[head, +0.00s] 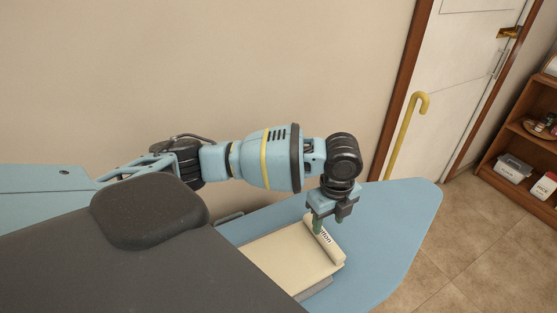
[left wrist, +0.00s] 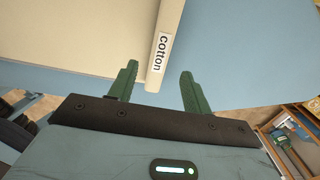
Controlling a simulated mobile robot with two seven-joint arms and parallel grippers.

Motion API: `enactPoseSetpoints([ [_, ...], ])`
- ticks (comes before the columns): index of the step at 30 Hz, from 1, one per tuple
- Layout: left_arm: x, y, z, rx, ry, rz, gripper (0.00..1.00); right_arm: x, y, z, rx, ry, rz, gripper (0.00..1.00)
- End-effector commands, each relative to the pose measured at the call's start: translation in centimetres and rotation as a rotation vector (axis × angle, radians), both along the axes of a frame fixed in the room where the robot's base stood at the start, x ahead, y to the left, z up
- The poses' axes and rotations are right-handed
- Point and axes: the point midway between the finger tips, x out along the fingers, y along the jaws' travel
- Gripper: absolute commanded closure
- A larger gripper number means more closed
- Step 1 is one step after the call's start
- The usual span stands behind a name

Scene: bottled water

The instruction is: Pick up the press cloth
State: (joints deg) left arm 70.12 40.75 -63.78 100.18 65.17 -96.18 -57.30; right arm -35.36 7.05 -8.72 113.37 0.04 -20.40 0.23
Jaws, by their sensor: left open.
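The cream press cloth (head: 285,259) lies flat on the blue ironing board (head: 405,215), with a thick rolled or folded ridge along its right edge. A white label reading "cotton" is on that ridge. My left gripper (head: 328,222) points down at the far end of the ridge, its green fingers apart. In the left wrist view, the ridge of the cloth (left wrist: 168,40) runs between the two open fingers of the left gripper (left wrist: 159,72). I cannot tell whether the fingers touch it. My right gripper is not in view.
A grey layer (head: 318,288) shows under the cloth's near edge. A yellow cane (head: 404,135) leans by the white door (head: 455,70) behind the board. A wooden shelf (head: 520,120) with boxes stands at the right. The board's right end is clear.

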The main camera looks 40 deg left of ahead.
Motion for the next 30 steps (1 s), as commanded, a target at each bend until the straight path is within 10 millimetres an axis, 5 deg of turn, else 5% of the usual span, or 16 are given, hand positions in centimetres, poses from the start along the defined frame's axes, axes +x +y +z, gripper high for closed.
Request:
enactPoseSetpoints([
  [7, 0.0, 0.1, -1.0, 0.000, 0.001, 0.001, 0.51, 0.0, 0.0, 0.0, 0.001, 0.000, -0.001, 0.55],
  [18, 0.0, 0.6, -5.4, -0.001, 0.000, 0.000, 0.51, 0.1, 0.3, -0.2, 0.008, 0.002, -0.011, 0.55],
  [26, 0.1, 0.6, -5.6, -0.001, -0.002, 0.000, 0.51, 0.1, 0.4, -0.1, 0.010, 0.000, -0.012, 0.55],
  [30, 0.1, 0.6, -5.5, -0.001, -0.002, 0.000, 0.68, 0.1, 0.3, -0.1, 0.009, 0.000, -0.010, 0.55],
])
